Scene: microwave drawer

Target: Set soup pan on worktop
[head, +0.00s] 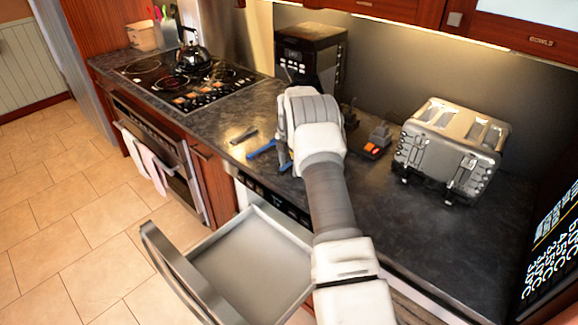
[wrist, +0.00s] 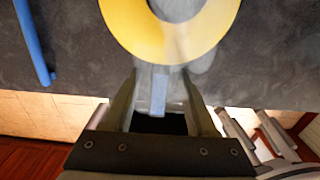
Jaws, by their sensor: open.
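A round yellow thing with a grey middle (wrist: 203,42), which looks like the soup pan, is at the top of the wrist view against the dark worktop (wrist: 270,55). A pale blue-grey strip, perhaps its handle (wrist: 158,92), lies between the fingers of my gripper (wrist: 160,76). The fingers are apart, one on each side of the strip; I cannot tell if they touch it. In the head view my arm hides the pan and the fingertips. The worktop (head: 440,240) runs beneath my arm.
An open, empty drawer (head: 250,262) juts out below the worktop. A toaster (head: 450,145) stands at the right, a coffee machine (head: 308,58) at the back. A blue object (head: 262,149) lies near the front edge. A kettle (head: 191,53) sits on the stove. Front-right worktop is clear.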

